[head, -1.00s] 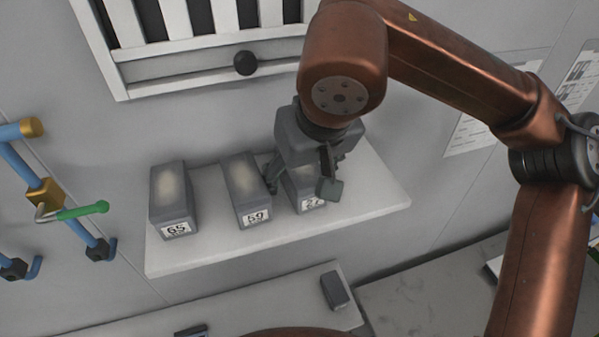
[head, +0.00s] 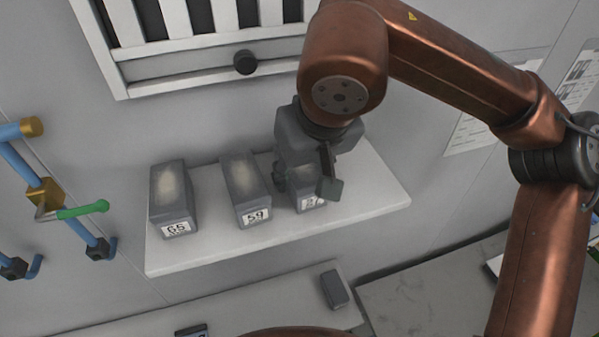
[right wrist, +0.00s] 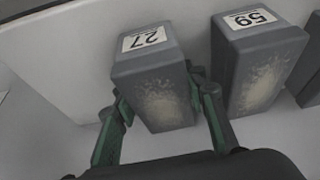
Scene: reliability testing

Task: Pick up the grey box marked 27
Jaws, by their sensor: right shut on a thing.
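The grey box marked 27 (head: 309,203) stands on the white shelf (head: 382,196), at the right end of a row of boxes. In the head view my right gripper (head: 308,186) comes down over it and hides most of it. In the right wrist view the box (right wrist: 152,72) shows its 27 label, with a finger of my right gripper (right wrist: 157,112) on each side. The gripper is shut on the box. The box appears to rest on the shelf still. My left gripper is not in view.
A grey box marked 59 (head: 245,190) stands close to the left of box 27, and a box marked 65 (head: 172,200) further left. A small dark box (head: 335,290) lies on the lower surface. Blue pipes with a green handle (head: 84,211) are at far left.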

